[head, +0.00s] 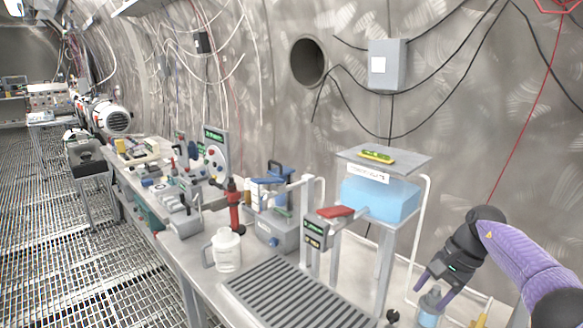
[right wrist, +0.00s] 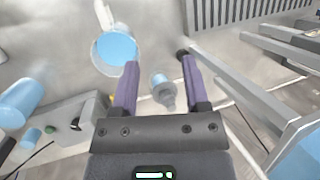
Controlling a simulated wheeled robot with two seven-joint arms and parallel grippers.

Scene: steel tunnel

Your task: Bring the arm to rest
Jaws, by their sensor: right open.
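My right arm, with a purple sleeve, comes in from the right edge of the head view. Its gripper (head: 436,285) points down over the right part of the bench. In the right wrist view the right gripper (right wrist: 158,72) has its two purple fingers wide apart. A small bottle with a blue body and grey top (right wrist: 162,92) shows between the fingers, and none of it appears gripped. In the head view a blue and grey container (head: 431,308) is just below the gripper; whether they touch is unclear. My left gripper is not in view.
A stand with a blue tank (head: 380,198) rises left of the right gripper. A white jug (head: 226,250) and a ridged drain plate (head: 290,298) are on the bench. The right wrist view shows a blue-filled beaker (right wrist: 115,52) beside the fingers. The grated floor (head: 75,235) at left is open.

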